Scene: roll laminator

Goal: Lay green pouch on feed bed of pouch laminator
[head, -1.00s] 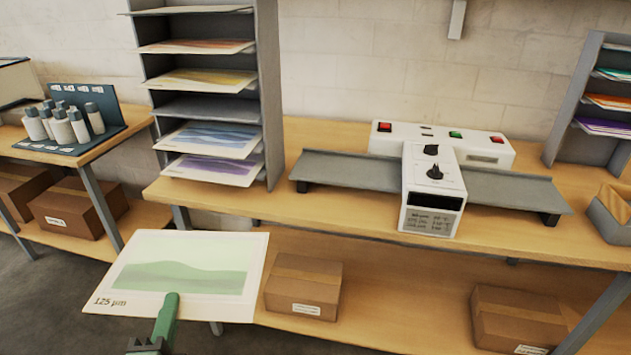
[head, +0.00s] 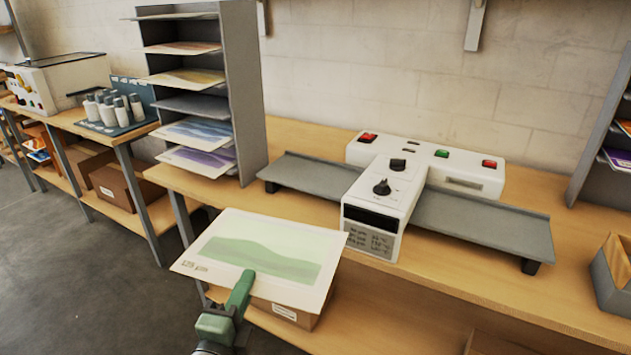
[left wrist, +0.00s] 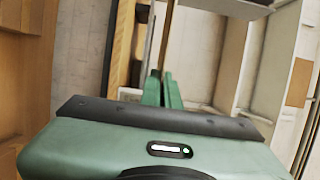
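The green pouch (head: 225,222), a pale sheet with a green hill print, is held out roughly flat at the bench's front edge, left of and in front of the laminator. My left gripper (head: 247,278) is shut on its near edge; its fingers also show close together in the left wrist view (left wrist: 162,90), where I cannot make out the pouch. The white pouch laminator (head: 410,180) stands on the bench. One grey bed (head: 315,182) extends to its left and another (head: 485,228) to its right, both bare. My right gripper is not in view.
A grey shelf rack (head: 245,100) with several pouches stands left of the laminator. A grey bin (head: 612,280) is at the right edge of the bench (head: 450,275). A cardboard box (head: 285,312) lies below, partly hidden by the pouch. Bottles (head: 115,108) stand on the left bench.

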